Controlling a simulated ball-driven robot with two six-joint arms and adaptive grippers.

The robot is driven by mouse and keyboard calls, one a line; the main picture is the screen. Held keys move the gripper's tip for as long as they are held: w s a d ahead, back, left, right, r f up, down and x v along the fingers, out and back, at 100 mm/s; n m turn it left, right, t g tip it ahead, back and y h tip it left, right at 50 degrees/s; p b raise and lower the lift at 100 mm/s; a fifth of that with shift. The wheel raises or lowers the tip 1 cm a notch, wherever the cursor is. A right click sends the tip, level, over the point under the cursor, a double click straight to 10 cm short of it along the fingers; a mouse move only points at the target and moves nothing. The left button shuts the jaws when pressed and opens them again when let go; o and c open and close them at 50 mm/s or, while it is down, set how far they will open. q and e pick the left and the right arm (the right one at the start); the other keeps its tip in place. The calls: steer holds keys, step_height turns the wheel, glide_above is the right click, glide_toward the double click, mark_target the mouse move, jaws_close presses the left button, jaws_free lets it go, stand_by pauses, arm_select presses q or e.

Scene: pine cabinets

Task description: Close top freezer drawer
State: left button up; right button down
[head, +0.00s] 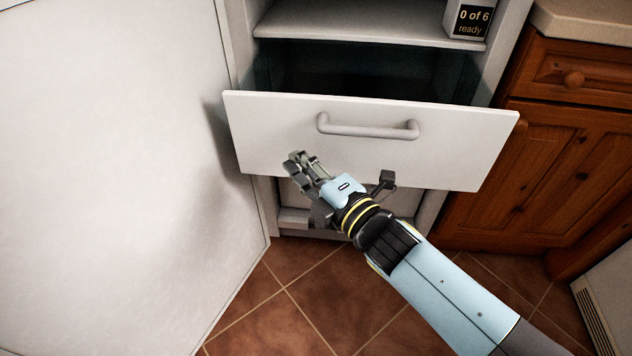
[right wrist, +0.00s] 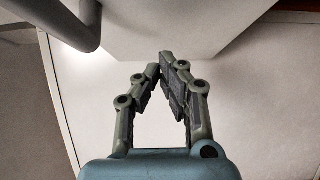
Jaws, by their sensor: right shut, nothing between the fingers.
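The top freezer drawer (head: 440,158) has a white front and stands pulled out, with its dark inside showing behind the front. Its grey bar handle (head: 367,130) runs across the upper middle of the front, and the handle also shows at the top left of the right wrist view (right wrist: 75,25). My right gripper (head: 296,160) is in front of the lower left part of the drawer front, below and left of the handle. Its fingertips (right wrist: 166,65) meet in the wrist view and hold nothing. Whether they touch the drawer front I cannot tell. My left gripper is not in view.
A large white door (head: 110,170) stands open at the left. Above the drawer is a shelf (head: 370,22) with a small box (head: 468,18) reading "0 of 6 ready". Wooden cabinets (head: 560,160) stand at the right. The tiled floor (head: 290,300) below is clear.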

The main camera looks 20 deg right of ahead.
mark_target(293, 139)
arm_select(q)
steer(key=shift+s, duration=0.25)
arm_select(e)
steer(key=shift+w+d, duration=0.85)
steer(key=shift+w, duration=0.3)
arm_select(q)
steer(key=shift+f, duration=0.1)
